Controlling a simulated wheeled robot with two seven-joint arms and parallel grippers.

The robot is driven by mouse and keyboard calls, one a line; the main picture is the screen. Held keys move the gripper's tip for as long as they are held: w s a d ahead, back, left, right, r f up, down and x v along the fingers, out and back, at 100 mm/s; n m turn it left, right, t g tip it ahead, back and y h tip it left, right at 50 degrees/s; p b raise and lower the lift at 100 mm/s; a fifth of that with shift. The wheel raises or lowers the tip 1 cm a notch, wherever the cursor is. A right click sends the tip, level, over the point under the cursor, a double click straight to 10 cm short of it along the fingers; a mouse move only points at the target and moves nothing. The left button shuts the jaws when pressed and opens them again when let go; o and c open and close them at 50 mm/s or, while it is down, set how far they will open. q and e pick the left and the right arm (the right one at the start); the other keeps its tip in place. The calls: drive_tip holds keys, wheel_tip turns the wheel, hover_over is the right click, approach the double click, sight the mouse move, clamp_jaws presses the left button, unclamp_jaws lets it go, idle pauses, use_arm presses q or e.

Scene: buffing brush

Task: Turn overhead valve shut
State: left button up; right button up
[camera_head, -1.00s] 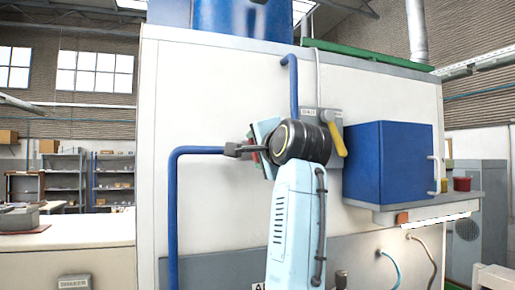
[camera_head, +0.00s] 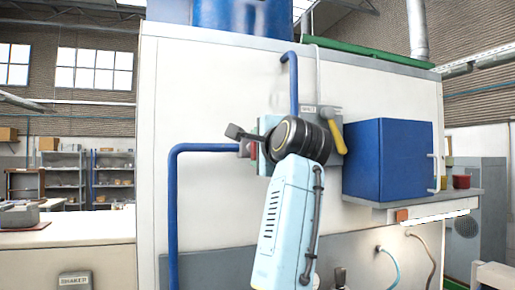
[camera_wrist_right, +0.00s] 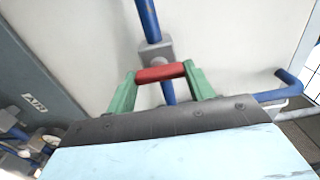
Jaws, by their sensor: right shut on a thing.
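The valve's red handle (camera_wrist_right: 160,73) lies crosswise in the right wrist view, in front of a grey valve body (camera_wrist_right: 155,52) on a blue pipe (camera_wrist_right: 147,18). My right gripper (camera_wrist_right: 161,75) is shut on this handle, one green finger at each end. In the head view a bit of the red handle (camera_head: 253,150) shows at the end of the blue pipe (camera_head: 200,148). My black wrist and light blue forearm cover most of the valve and the gripper there. My left gripper is not in view.
A yellow lever (camera_head: 337,138) sits on a grey plate just right of my wrist. A blue cabinet (camera_head: 390,160) juts out further right above a grey shelf (camera_head: 440,202). Another blue pipe (camera_head: 292,80) runs down the white wall above.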

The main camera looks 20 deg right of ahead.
drive_tip(key=o, duration=1)
drive_tip(key=shift+d, duration=0.1)
drive_tip(key=shift+s, duration=0.15)
drive_tip(key=s+b, duration=0.5)
drive_tip(key=s, duration=0.8)
drive_tip(key=shift+s+d, duration=0.1)
drive_tip(key=shift+d, duration=0.1)
